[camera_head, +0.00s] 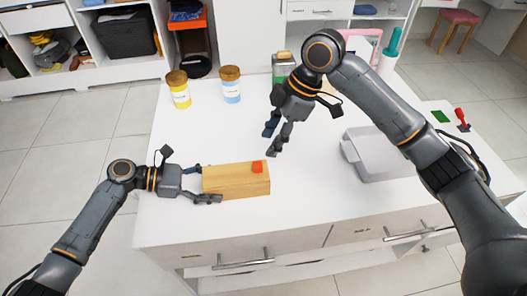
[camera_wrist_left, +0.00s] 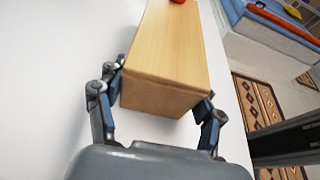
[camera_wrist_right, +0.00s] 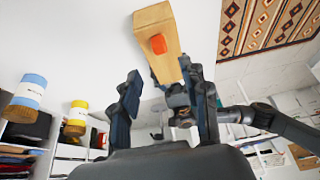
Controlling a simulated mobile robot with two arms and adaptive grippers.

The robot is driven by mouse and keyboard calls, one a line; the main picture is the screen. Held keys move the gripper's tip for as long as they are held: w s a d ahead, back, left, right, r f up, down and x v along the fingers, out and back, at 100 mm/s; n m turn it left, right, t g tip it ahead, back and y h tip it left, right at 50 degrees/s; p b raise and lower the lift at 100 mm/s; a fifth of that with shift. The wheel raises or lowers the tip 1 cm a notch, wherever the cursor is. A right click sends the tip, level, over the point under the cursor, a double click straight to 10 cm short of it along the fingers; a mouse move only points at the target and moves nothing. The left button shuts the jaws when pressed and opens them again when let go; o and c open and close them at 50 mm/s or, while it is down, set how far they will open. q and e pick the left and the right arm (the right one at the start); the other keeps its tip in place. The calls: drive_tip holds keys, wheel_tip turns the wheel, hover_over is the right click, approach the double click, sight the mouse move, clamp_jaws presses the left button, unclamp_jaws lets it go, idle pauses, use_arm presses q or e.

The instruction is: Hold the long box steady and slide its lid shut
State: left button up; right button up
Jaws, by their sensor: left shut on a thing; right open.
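The long wooden box (camera_head: 232,184) lies on the white table near its front left. A small red-orange knob (camera_head: 257,167) sits on top near its right end; the lid looks flush with the box, and I cannot tell whether a gap shows. My left gripper (camera_head: 205,183) is shut on the box's left end, one finger on each side. The left wrist view shows the box (camera_wrist_left: 165,75) between its fingers. My right gripper (camera_head: 270,143) is open and empty, above the table behind and right of the box. In the right wrist view the knob (camera_wrist_right: 158,44) is beyond its fingers.
A yellow jar (camera_head: 180,95) and a blue-white jar (camera_head: 231,90) stand at the back left. A grey container (camera_head: 372,155) is to the right of the box. A green-labelled jar (camera_head: 284,66) stands behind my right gripper. The table between box and jars is clear.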

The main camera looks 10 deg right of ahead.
drive_tip(key=shift+v, duration=1.7)
use_arm(q)
drive_tip(key=o, duration=1.1)
drive_tip(key=shift+o, duration=0.6)
drive_tip(key=shift+a, duration=0.1)
